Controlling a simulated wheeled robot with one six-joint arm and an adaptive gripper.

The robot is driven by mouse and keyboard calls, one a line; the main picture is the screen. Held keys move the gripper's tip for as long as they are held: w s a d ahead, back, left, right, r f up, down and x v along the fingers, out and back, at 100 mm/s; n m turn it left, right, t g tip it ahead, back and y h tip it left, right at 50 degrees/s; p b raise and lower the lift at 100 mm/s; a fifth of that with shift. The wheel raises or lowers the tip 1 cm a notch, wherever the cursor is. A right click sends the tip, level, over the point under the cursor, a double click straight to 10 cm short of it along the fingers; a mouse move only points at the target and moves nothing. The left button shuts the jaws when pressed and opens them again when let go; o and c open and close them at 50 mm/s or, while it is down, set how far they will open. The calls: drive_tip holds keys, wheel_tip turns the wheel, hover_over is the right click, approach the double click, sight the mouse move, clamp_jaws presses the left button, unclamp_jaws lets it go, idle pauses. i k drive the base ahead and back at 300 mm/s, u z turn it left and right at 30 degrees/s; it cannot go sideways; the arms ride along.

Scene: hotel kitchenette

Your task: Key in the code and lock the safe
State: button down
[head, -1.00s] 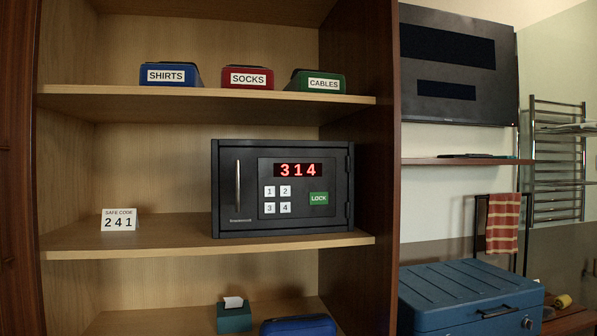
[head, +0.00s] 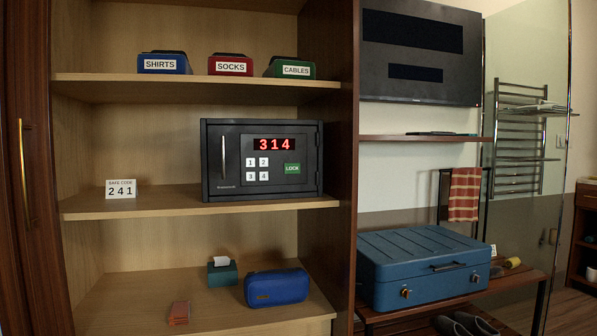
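The black safe (head: 262,160) stands on the middle shelf of the open wardrobe in the head view, its door shut against the frame. Its red display (head: 274,145) reads 314. Below the display are white keys (head: 257,169) marked 1, 2, 3 and 4. The green LOCK button (head: 292,169) is to their right. A silver handle (head: 224,157) is on the door's left side. A white card (head: 121,189) left of the safe reads "SAFE CODE 241". My gripper is not in view.
The upper shelf (head: 200,87) holds boxes labelled SHIRTS, SOCKS and CABLES. The lower shelf holds a blue case (head: 276,288), a teal box (head: 222,272) and a small reddish item (head: 179,312). A blue suitcase (head: 424,262) lies on a bench to the right.

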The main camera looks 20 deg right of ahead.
sight(289, 168)
drive_tip(key=z, duration=1.05)
drive_tip(key=i, duration=0.6)
drive_tip(key=u, duration=1.05)
